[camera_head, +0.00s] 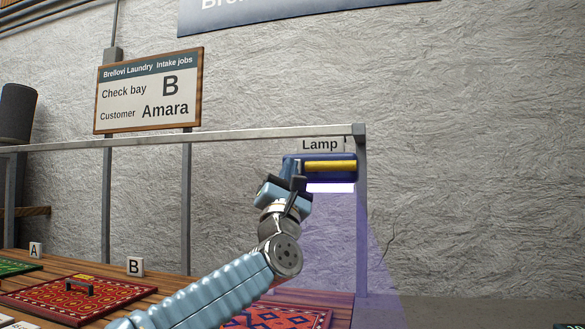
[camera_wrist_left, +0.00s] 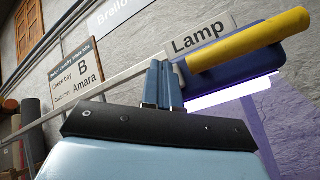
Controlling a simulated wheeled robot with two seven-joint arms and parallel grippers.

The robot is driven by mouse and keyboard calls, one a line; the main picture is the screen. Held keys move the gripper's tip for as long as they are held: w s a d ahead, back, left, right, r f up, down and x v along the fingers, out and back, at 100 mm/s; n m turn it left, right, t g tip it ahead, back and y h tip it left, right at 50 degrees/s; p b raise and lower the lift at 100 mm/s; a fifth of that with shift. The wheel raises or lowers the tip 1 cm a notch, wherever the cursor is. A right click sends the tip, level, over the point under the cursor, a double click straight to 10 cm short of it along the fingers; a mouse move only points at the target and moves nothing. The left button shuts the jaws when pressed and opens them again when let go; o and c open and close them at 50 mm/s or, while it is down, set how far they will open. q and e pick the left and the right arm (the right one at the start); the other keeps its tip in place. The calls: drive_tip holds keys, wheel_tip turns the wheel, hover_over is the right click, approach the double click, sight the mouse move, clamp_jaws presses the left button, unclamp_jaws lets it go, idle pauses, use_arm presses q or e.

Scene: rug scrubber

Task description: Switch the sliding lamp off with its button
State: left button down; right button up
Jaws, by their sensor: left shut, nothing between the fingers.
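The sliding lamp (camera_head: 345,168) is a dark blue body with a yellow handle bar, hanging under the rail at its right end. Its tube glows violet-white and throws a purple beam downward. A "Lamp" label (camera_head: 320,145) sits above it. My left gripper (camera_head: 291,170) is shut and empty at the left end of the lamp. In the left wrist view the closed fingers (camera_wrist_left: 162,84) stand upright just left of the lamp body (camera_wrist_left: 240,62); I cannot tell whether they touch it. I cannot make out the button. My right gripper is not in view.
The grey rail (camera_head: 220,137) runs across on posts above a wooden table. A red rug with a dark handle (camera_head: 75,300) lies at bay B, a green one (camera_head: 15,267) at bay A. A patterned rug (camera_head: 285,317) lies below the lamp.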

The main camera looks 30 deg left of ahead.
use_arm(q)
drive_tip(key=shift+w, duration=0.15)
idle(0.5)
drive_tip(key=shift+w+a, duration=0.1)
drive_tip(key=shift+w, duration=0.2)
drive_tip(key=shift+w, duration=0.35)
idle(0.5)
drive_tip(key=shift+s+b, duration=0.8)
drive_tip(key=shift+b, duration=0.1)
